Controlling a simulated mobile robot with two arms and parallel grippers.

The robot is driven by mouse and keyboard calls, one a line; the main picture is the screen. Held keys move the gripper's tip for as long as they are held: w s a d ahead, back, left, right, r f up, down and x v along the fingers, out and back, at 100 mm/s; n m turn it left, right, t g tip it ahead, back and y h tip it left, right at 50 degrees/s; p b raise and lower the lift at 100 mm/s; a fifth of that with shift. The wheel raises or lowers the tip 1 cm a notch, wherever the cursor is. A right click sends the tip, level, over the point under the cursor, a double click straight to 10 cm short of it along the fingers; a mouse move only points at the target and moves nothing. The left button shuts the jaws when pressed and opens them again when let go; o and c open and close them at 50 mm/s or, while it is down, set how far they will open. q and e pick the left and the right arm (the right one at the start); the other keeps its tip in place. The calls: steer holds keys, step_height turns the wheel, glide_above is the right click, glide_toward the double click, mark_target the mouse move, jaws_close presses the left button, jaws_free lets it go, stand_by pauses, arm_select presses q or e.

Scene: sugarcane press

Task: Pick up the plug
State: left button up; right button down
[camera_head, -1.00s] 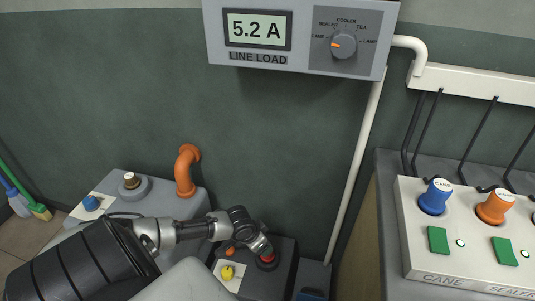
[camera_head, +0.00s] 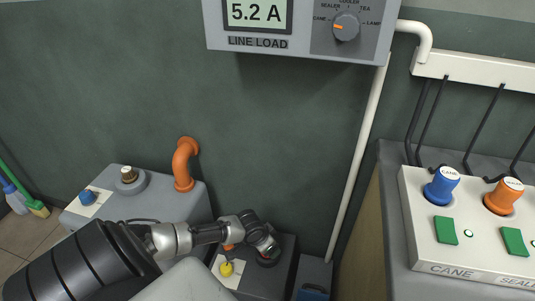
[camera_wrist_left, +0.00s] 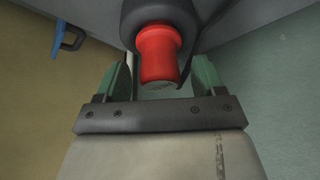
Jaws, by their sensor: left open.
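A red plug-like knob (camera_wrist_left: 160,55) stands in a dark round collar in the left wrist view. My left gripper (camera_wrist_left: 160,85) is open, with a green-padded finger on either side of the knob's near end. Whether the fingers touch it cannot be told. In the head view my left gripper (camera_head: 266,250) is over a dark ring on a low grey box (camera_head: 285,275) and hides the red knob. Two labelled plugs, a blue CANE plug (camera_head: 441,187) and an orange one (camera_head: 503,197), stand on the white panel at the right. My right gripper is out of view.
A yellow knob (camera_head: 226,269) sits just left of my gripper. An orange pipe (camera_head: 184,165) and a grey machine (camera_head: 190,203) stand behind my arm. The line load meter (camera_head: 300,25) reads 5.2 A. A white conduit (camera_head: 358,160) runs down the wall.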

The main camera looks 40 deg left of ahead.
arm_select(q)
steer(key=c, duration=1)
steer(key=shift+c, duration=0.2)
steer(key=shift+r, duration=0.15)
